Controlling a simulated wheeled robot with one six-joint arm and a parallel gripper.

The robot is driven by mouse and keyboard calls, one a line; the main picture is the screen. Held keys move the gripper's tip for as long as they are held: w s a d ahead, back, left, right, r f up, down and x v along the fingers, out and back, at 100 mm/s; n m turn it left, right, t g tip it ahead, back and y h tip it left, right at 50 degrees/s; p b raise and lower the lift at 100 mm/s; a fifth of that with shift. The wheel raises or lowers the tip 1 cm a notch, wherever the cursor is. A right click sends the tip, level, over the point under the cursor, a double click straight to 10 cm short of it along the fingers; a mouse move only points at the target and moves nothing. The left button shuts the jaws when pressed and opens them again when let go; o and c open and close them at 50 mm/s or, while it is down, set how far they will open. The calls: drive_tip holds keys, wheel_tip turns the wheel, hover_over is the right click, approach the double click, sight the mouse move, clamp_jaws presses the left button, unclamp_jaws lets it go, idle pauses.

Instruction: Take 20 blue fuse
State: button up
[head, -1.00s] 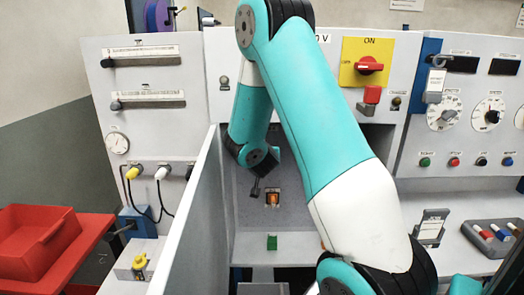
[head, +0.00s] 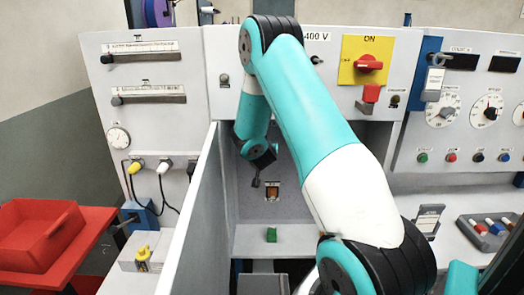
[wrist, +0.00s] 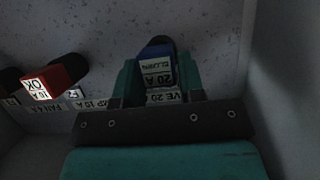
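A blue fuse (wrist: 158,67) marked 20 A stands between the two teal fingers of my gripper (wrist: 160,82) in the wrist view. A second word on its label seems to read BLOWN. The fingers flank the fuse closely; I cannot tell whether they press on it. A label strip with 20 A lies just below it.
A red fuse (wrist: 54,78) marked 10 A OK stands left of my gripper. A pale wall (wrist: 285,75) is close on its right. A panel edge (head: 190,215) bounds the recess on the left. A grey tray (head: 487,236) of coloured fuses and a red bin (head: 40,238) stand outside.

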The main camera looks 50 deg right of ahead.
clamp_jaws()
drive_tip(key=shift+a, duration=0.1)
drive_tip(key=shift+s+a+r+b, duration=0.15)
drive_tip(key=shift+s+a+b, duration=1.9)
drive_tip(key=shift+b, duration=0.45)
drive_tip(key=shift+w, duration=0.15)
